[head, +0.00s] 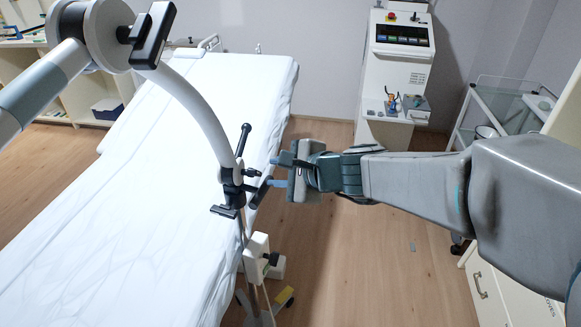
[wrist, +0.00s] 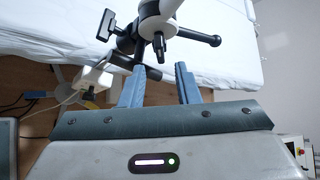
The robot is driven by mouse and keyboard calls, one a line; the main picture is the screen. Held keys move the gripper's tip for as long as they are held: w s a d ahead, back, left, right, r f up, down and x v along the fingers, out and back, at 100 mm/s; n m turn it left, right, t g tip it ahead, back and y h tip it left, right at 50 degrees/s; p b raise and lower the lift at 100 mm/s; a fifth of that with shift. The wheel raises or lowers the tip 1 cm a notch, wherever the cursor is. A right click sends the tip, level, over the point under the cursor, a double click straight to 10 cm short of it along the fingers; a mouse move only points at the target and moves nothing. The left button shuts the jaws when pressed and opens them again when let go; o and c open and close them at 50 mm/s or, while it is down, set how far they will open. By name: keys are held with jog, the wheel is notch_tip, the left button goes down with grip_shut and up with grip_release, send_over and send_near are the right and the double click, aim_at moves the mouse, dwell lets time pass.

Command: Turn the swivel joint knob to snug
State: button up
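The swivel joint (head: 232,180) is a black and white clamp at the lower end of a curved white arm, beside the couch edge. Several black knobs and bar handles stick out of it; I cannot tell which is the task's knob. In the wrist view a short black stub (wrist: 158,46) points towards my gripper, with a bar handle (wrist: 200,37) to its right and a flat T-shaped handle (wrist: 106,25) to its left. My gripper (head: 276,172) is just right of the joint, its blue fingers apart. In the wrist view the gap between the fingertips (wrist: 156,76) is empty, though a black cylinder shows near the left fingertip.
The couch (head: 150,160) with a white sheet lies left of the joint. A pole on a small stand (head: 262,258) is below it. A machine with a screen (head: 398,70) stands at the back, a glass trolley (head: 505,108) to its right. Floor (head: 370,265) beneath my arm is mostly clear.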

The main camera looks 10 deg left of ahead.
jog(key=v, duration=0.3)
jog(key=shift+s+d+r, duration=0.15)
jog(key=shift+s+d, duration=0.05)
jog(key=shift+d, duration=0.1)
jog(key=s+d+f+n+g+h, duration=0.2)
jog(key=s+d+n+h, duration=0.3)
jog(key=d, duration=0.5)
jog(key=s+d+f+n+g+h, duration=0.2)
jog(key=s+d+f+n+h, duration=0.2)
jog(key=s+d+n, duration=0.3)
jog(key=d+f+n, duration=0.1)
jog(key=d+n, duration=0.1)
jog(key=d, duration=0.1)
jog(key=shift+s+f+h+p, duration=0.2)
jog(key=shift+s+h+p, duration=0.1)
jog(key=shift+h, duration=0.1)
